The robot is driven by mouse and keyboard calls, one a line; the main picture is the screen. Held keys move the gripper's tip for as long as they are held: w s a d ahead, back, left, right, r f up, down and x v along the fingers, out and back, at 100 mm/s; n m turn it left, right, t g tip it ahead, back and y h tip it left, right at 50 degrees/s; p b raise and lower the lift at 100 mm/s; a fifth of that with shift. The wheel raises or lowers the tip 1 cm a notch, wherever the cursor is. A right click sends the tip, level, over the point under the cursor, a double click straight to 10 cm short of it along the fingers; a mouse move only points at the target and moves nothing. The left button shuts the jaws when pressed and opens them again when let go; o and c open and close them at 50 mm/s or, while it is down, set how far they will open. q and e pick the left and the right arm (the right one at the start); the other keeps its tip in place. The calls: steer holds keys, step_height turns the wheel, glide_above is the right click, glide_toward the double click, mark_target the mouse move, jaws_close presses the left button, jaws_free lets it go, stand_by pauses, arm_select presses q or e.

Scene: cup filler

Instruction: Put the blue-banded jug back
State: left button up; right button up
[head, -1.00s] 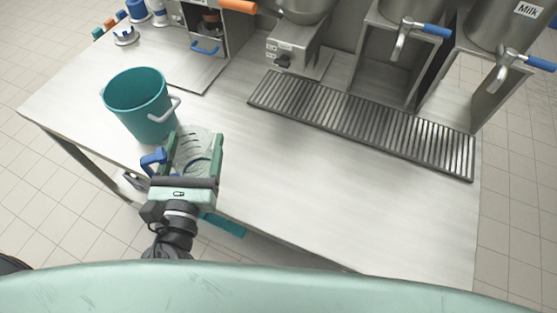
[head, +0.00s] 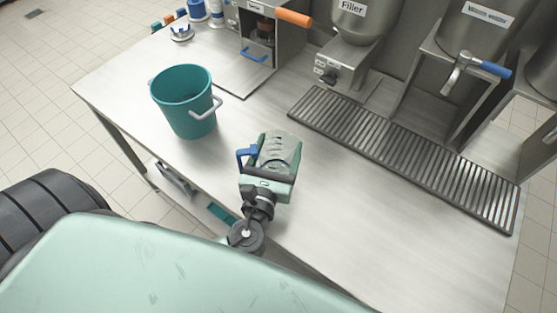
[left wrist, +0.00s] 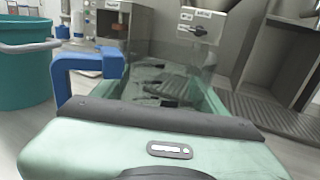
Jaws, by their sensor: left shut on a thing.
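My left gripper (head: 278,148) is shut on a clear, see-through jug (head: 277,158) with a blue handle (head: 245,154), above the front part of the steel worktop. The blue handle sticks out on the left side of the gripper. In the left wrist view the clear wall of the jug (left wrist: 160,75) shows between the green fingers, with the handle (left wrist: 75,72) at left. Whether the jug touches the worktop or holds anything is hard to tell. A blue band is not clear in either view. My right gripper is not in view.
A teal bucket (head: 184,110) with a grey handle stands left of the gripper. Behind are the filler machine (head: 345,58), a slatted drip grate (head: 400,150) and a dispenser with a blue-handled tap (head: 470,70). Small containers (head: 197,10) stand at the back left. The worktop (head: 350,200) right of the gripper is clear.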

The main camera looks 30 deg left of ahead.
arm_select(q)
step_height(320, 180, down, 5)
steer(key=shift+r+b, duration=0.2)
steer(key=shift+b, duration=0.2)
steer(key=shift+f, duration=0.15)
steer(key=o, duration=1.9)
steer(key=shift+o, duration=0.2)
